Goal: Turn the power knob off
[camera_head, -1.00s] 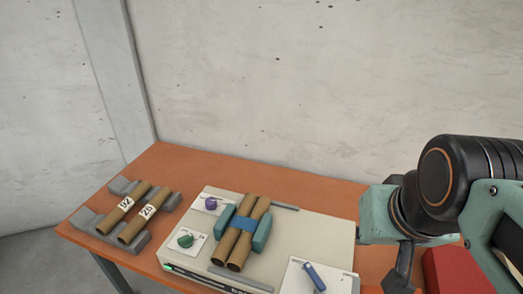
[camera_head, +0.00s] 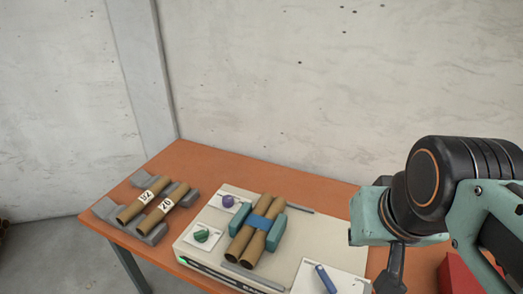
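The cream spiral winder (camera_head: 318,240) sits on an orange table. A purple knob (camera_head: 228,201) and a green knob (camera_head: 201,236) stand on white plates at its left side. A blue lever-like handle (camera_head: 325,279) is on another white plate at its front right. Labels are too small to read, so I cannot tell which one is the power knob. My gripper (camera_head: 390,280) hangs at the lower right, right of the blue handle and apart from both knobs. Its fingertips are cut off by the frame, so its opening is hidden.
Two numbered tubes (camera_head: 168,203) rest on a grey rack (camera_head: 106,208) at the left. A red box (camera_head: 458,277) is at the right. A concrete wall stands behind.

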